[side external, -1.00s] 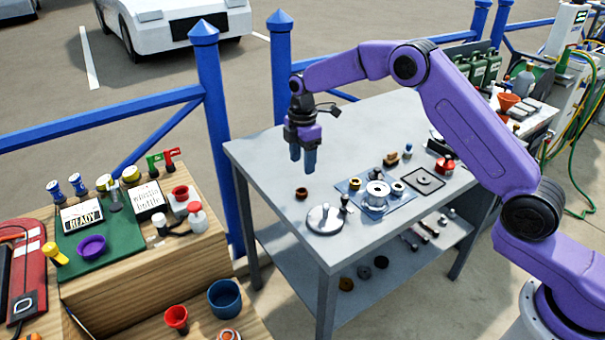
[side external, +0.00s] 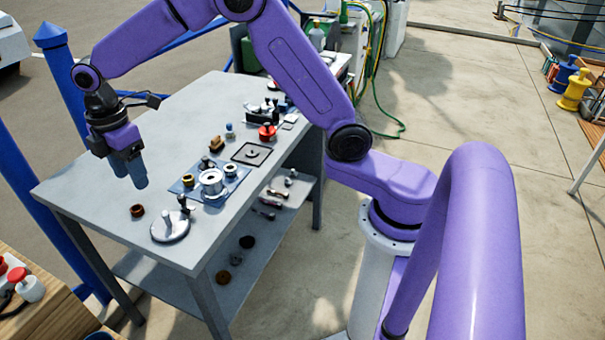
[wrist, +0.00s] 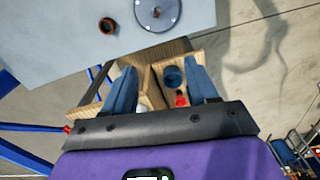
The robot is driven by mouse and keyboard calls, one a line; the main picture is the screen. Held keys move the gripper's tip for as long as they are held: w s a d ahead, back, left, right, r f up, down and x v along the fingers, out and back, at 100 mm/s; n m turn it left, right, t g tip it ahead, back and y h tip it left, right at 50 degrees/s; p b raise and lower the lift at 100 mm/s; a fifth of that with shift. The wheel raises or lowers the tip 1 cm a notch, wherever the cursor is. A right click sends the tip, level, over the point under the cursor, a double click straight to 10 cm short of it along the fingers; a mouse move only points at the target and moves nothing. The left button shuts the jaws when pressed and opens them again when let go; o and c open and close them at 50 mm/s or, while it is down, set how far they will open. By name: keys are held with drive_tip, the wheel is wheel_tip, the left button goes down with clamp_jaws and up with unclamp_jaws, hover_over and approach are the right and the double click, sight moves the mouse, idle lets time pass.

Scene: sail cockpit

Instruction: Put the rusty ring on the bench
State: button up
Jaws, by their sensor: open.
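A small rusty brown ring (side external: 137,210) lies on the grey bench top (side external: 95,180) near its left end, left of a round metal plate with a knob. It also shows in the wrist view (wrist: 107,25), at the top left and outside the space between my fingers. My gripper (side external: 129,176) hangs above the bench near this ring, apart from it, fingers pointing down. In the wrist view my gripper (wrist: 163,82) has its blue fingers wide apart with nothing held between them.
The round metal plate (side external: 170,228) stands near the bench's front edge. A blue mat (side external: 231,188) with metal parts lies right of it. Several ring-like parts (side external: 223,276) sit on the lower shelf. The bench top's back left is clear. A blue post (side external: 65,75) stands behind.

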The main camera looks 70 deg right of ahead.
drive_tip(key=s+d+r+m, duration=0.2)
drive_tip(key=s+r, duration=0.1)
drive_tip(key=s, duration=1.4)
drive_tip(key=s+d+f+m, duration=0.1)
drive_tip(key=s+d, duration=0.3)
drive_tip(key=s, duration=0.4)
drive_tip(key=s+d+f, duration=0.1)
drive_tip(key=s+d, duration=0.4)
drive_tip(key=s, duration=0.4)
drive_tip(key=shift+m, duration=0.4)
